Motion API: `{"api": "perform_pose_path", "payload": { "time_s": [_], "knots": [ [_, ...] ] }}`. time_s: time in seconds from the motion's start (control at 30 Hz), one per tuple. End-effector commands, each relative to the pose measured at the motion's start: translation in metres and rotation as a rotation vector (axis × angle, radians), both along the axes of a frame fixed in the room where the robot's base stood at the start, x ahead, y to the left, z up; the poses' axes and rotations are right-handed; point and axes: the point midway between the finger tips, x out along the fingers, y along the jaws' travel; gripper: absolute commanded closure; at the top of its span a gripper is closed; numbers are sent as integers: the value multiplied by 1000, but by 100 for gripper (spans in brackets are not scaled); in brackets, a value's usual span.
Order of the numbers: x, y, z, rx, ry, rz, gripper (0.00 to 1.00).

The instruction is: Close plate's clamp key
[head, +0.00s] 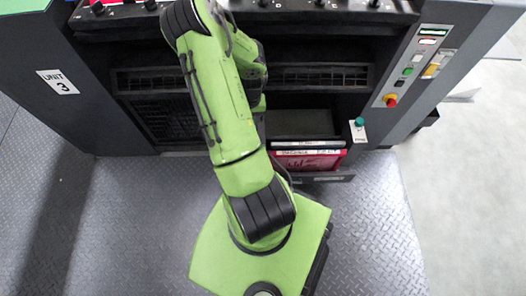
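The plate's clamp key cannot be made out in the head view. A row of small dark knobs (318,4) runs along the dark rail at the top edge of the machine, but I cannot tell whether any of them is the key. My green arm rises from its base in the lower middle and bends at the top edge. Its far section shows partly behind the upper arm, in front of the machine. My gripper is hidden, so its hold and its distance from the key cannot be seen.
The grey press unit (62,55), labelled "UNIT 3", spans the back. A control panel (415,68) with a red knob stands at the right. A red labelled box (308,160) sits low in the front opening. The tread-plate floor (120,225) is clear on both sides.

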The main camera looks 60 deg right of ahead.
Motion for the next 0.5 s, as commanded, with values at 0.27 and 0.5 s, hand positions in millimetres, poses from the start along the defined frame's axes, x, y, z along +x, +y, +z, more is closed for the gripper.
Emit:
{"api": "perform_pose_path", "payload": {
  "time_s": [0.27,0.5],
  "knots": [
    [-46,-16,-60,2,64,-77,55],
    [-46,-15,-115,5,67,-75,55]
  ]
}}
